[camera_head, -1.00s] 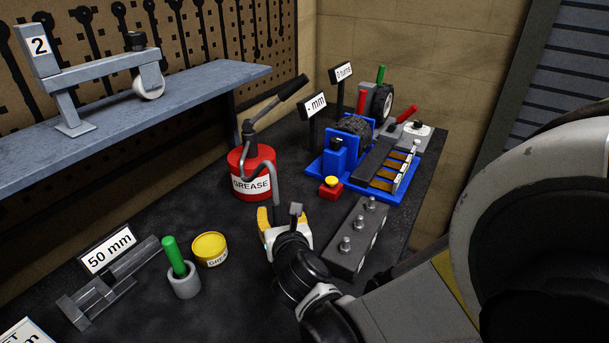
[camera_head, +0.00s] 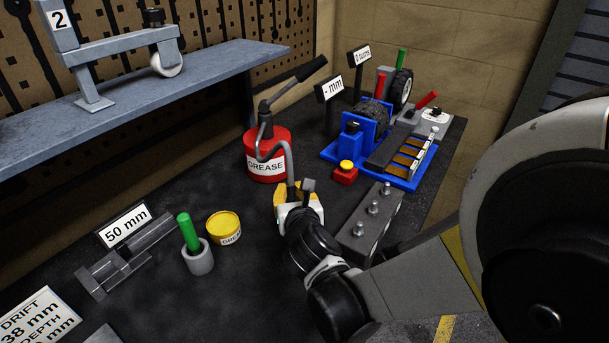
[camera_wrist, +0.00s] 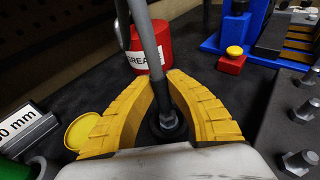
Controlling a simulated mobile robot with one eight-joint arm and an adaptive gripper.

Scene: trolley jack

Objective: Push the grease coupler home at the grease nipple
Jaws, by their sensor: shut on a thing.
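The red grease pump (camera_head: 266,165) stands on the dark bench, and its grey hose (camera_head: 289,160) curves down to my gripper (camera_head: 294,190). In the wrist view the hose (camera_wrist: 143,35) runs down between the yellow fingers of my gripper (camera_wrist: 163,80).
A grey block (camera_head: 358,247) with several bolts stands close to the right of my gripper. A blue fixture (camera_head: 405,179) and a red box with a yellow button (camera_head: 345,174) are behind it. A yellow grease tin (camera_head: 224,228) and a grey cup (camera_head: 199,259) stand left.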

